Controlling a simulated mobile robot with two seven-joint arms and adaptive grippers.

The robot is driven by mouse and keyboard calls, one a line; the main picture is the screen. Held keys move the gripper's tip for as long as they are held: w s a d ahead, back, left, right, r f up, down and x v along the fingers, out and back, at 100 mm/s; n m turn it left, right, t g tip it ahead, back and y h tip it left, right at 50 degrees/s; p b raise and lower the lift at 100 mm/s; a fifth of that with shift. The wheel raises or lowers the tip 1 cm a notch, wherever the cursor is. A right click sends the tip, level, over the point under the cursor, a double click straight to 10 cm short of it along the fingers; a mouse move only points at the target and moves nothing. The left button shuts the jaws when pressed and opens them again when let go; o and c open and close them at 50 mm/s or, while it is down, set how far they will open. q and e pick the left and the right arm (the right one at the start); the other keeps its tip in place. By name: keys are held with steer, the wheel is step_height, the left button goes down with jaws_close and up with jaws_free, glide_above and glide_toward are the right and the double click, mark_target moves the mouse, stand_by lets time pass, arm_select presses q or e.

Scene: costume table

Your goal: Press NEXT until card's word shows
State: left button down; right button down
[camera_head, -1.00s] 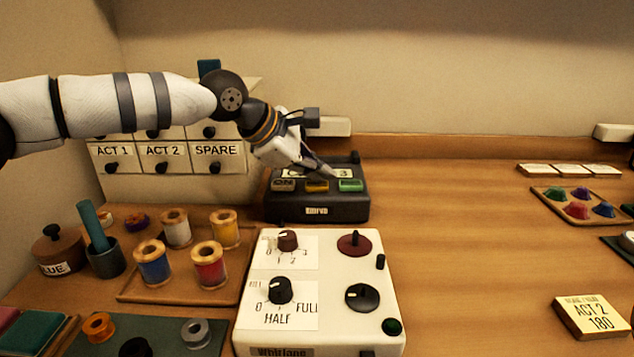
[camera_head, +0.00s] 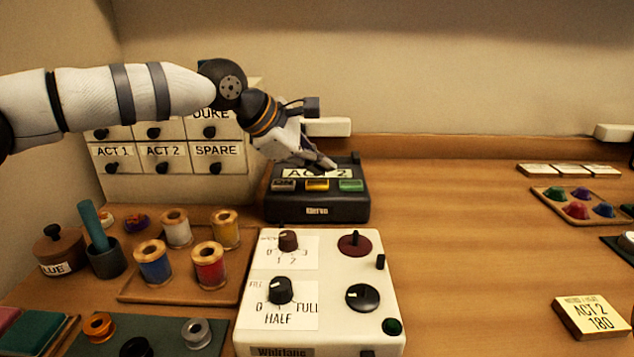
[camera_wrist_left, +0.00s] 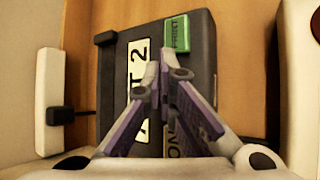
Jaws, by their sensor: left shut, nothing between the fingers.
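The dark label machine (camera_head: 317,207) stands at the back of the table, with a grey ON button (camera_head: 284,185), a yellow button (camera_head: 317,185) and a green button (camera_head: 350,185). Its display (camera_head: 300,173) reads "ACT 2", partly covered by my fingers. The yellow card block (camera_head: 590,316) at the front right reads "ACT 2 180" under a small line. My left gripper (camera_head: 331,165) is shut and empty, over the machine near its display. In the left wrist view its fingers (camera_wrist_left: 162,70) hide the yellow button; the green button (camera_wrist_left: 176,34) reads "PRINT". My right gripper is out of view.
A white control box (camera_head: 320,345) with knobs stands in front of the machine. Thread spools on a tray (camera_head: 135,292) are to its left, below labelled drawers (camera_head: 215,160). A tray of coloured pieces (camera_head: 550,205) is at the right. The table's middle right is clear.

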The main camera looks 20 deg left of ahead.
mark_target(319, 184)
arm_select(q)
steer(key=shift+r, duration=2.5)
